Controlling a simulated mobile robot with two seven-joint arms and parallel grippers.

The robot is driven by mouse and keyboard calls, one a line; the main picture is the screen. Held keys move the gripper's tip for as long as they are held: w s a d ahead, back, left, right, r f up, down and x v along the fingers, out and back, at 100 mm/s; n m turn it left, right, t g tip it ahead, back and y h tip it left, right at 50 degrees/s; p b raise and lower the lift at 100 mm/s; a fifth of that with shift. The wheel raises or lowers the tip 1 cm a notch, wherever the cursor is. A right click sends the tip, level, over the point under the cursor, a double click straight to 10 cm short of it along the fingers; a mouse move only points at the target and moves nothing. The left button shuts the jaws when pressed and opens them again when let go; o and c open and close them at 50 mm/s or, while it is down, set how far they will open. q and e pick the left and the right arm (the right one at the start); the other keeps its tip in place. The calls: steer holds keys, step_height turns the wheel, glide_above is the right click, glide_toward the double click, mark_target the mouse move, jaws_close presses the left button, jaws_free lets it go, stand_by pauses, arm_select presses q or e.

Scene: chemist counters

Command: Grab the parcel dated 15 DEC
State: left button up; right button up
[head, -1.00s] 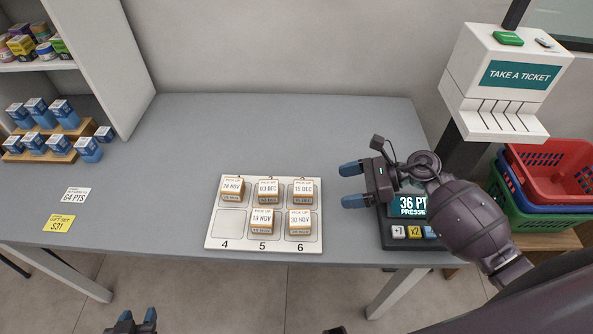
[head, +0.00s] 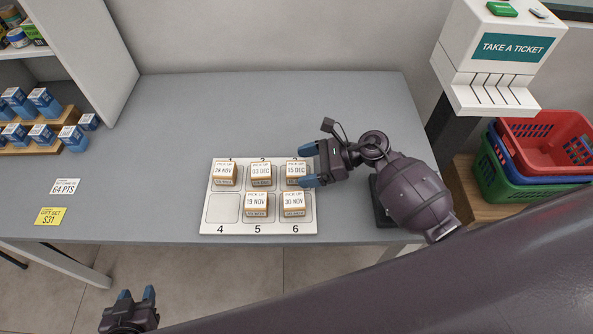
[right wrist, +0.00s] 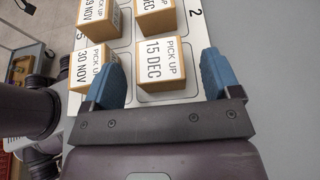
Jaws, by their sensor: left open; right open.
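The parcel dated 15 DEC (head: 298,170) is a small white-and-tan box in the back right compartment of the white tray (head: 212,228). My right gripper (head: 306,165) is open at that parcel's right side. In the right wrist view the 15 DEC parcel (right wrist: 160,65) stands between and just beyond the blue fingertips of my right gripper (right wrist: 163,75). I cannot tell whether they touch it. The 30 NOV parcel (right wrist: 88,65) is close beside one finger. My left gripper (head: 136,296) is open and empty at the bottom left, in front of the counter.
Parcels 28 NOV (head: 225,173), 03 DEC (head: 260,174), 19 NOV (head: 255,205) and 30 NOV (head: 293,203) share the tray; compartment 4 is empty. A ticket dispenser (head: 500,55) and stacked baskets (head: 545,150) stand at right. The counter (head: 270,110) behind the tray is clear.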

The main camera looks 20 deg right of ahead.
steer(key=shift+x, duration=1.45)
steer(key=shift+s, duration=0.1)
steer(key=c, duration=1)
steer(key=shift+c, duration=0.2)
steer(key=shift+r, duration=0.1)
